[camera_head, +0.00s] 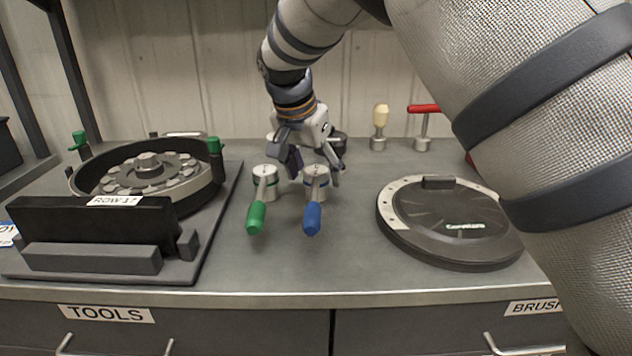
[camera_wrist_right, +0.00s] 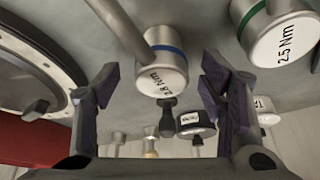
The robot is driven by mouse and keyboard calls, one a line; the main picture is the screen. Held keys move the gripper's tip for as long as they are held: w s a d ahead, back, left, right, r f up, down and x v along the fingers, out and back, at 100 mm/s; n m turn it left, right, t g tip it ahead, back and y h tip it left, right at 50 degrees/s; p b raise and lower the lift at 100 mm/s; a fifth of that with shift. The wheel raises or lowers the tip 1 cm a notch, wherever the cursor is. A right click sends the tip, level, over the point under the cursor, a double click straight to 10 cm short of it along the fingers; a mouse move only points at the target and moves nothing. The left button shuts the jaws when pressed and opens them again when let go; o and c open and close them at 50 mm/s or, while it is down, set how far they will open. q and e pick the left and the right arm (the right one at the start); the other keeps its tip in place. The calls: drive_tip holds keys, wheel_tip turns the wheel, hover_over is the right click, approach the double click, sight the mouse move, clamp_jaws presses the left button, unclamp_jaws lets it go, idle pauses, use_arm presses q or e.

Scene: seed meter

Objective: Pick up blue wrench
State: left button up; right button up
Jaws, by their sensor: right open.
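The blue wrench (camera_head: 312,216) lies on the grey bench top, its blue handle toward the front edge and its round metal head toward the back. In the right wrist view its blue-banded head (camera_wrist_right: 164,60), marked "2.8 Nm", appears at upper middle. My right gripper (camera_head: 317,166) is open and empty, just behind and above that head. In the right wrist view its fingers (camera_wrist_right: 158,95) stand apart on either side of the head's outline; I cannot tell whether they touch it. My left gripper is not in view.
A green-handled wrench (camera_head: 256,216) lies close on the left; its head (camera_wrist_right: 282,38) reads "2.5 Nm". A round seed meter housing (camera_head: 150,178) stands left, a black disc-shaped cover (camera_head: 450,232) right. A red-handled tool (camera_head: 423,120) and a wooden-knobbed tool (camera_head: 380,120) stand behind.

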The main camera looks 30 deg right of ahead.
drive_tip(key=shift+x, duration=1.15)
drive_tip(key=shift+w, duration=0.1)
clamp_jaws()
drive_tip(key=shift+r, duration=0.1)
